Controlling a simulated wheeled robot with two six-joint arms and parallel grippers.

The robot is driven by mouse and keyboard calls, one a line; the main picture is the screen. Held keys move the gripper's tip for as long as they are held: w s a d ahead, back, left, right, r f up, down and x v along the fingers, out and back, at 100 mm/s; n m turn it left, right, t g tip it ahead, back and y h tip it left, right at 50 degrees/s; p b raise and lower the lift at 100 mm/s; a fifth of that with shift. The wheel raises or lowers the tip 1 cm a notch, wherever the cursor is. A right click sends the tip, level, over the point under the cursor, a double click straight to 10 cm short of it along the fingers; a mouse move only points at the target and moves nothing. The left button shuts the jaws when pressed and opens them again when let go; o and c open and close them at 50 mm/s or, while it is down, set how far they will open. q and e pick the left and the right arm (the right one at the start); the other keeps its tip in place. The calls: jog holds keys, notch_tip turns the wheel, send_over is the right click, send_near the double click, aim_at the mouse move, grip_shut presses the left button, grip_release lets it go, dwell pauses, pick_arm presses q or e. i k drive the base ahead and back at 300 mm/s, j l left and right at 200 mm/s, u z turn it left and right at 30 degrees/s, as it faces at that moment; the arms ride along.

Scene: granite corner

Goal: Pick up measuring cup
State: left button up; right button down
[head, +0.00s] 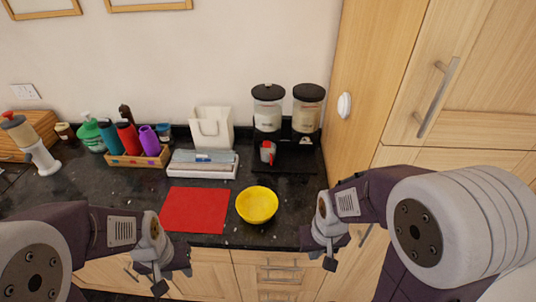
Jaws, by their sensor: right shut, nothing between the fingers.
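A small grey cup with red parts (267,152), which looks like the measuring cup, stands upright on the dark counter in front of the dispensers. It is small in the head view, so its details are unclear. My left gripper (163,283) is low at the counter's front edge, left of centre and well away from the cup. The view does not show clearly whether its fingers are apart. My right gripper (329,259) is shut and empty near the front edge, to the right of the yellow bowl (257,205). Neither gripper touches the cup.
A red mat (194,210) lies left of the bowl. Two dispensers with black lids (268,108) stand behind the cup. A white tray (203,172) and a wooden caddy of bottles (137,161) are farther left. A tall wooden cabinet (372,75) bounds the right side.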

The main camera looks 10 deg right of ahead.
aim_at(267, 155)
jog(key=i+j, duration=0.1)
jog(key=j, duration=0.3)
jog(key=i+j+u, duration=0.1)
jog(key=j, duration=0.25)
jog(key=i+j, duration=0.1)
jog(key=j, duration=0.3)
jog(key=i+j, duration=0.1)
jog(key=j, duration=0.25)
jog(key=i+j+u, duration=0.1)
jog(key=j, duration=0.3)
jog(key=i+l, duration=0.1)
jog(key=l, duration=0.6)
